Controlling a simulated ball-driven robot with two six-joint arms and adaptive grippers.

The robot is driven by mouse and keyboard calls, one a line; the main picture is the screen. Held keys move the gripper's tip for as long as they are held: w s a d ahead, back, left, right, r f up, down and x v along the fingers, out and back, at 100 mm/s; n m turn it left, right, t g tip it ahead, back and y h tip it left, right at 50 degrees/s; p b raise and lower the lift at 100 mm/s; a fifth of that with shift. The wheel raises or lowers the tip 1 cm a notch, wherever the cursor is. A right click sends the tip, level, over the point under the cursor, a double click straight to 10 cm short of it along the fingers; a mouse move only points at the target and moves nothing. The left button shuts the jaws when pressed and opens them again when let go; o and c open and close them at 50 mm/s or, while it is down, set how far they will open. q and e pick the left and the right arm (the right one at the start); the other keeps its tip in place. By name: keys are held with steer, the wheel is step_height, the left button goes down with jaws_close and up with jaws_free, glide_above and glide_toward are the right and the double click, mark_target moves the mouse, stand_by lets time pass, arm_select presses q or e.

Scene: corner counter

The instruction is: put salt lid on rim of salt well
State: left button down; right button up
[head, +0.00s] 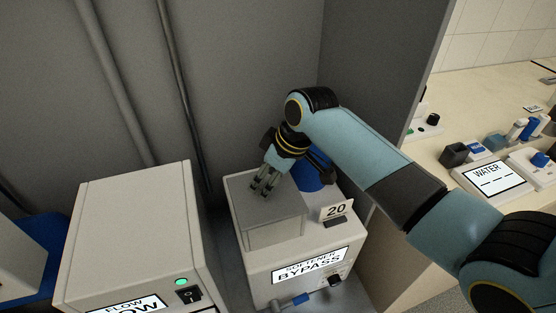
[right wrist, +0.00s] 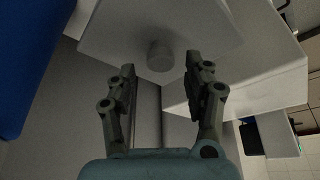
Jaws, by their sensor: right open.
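The salt lid, a grey square plate, shows in the head view (head: 248,193) on the softener unit (head: 262,262), which is marked "SOFTENER BYPASS". In the right wrist view the lid (right wrist: 205,30) has a round knob (right wrist: 160,55). My right gripper (head: 263,187) reaches down over the lid. In the right wrist view its open fingers (right wrist: 160,65) are on either side of the knob, with gaps visible. The salt well's rim is hidden, and I cannot tell how the lid sits on it. My left gripper is not in view.
A blue object (head: 312,172) stands behind the gripper, and a "20" card (head: 336,211) stands at the unit's right. A "FLOW" box (head: 130,225) is to the left. Grey walls close in behind. A counter with a "WATER" display (head: 489,178) is at right.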

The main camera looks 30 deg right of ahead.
steer(key=v, duration=1)
steer(key=shift+s+r, duration=0.15)
steer(key=shift+r, duration=0.2)
steer(key=shift+s, duration=0.1)
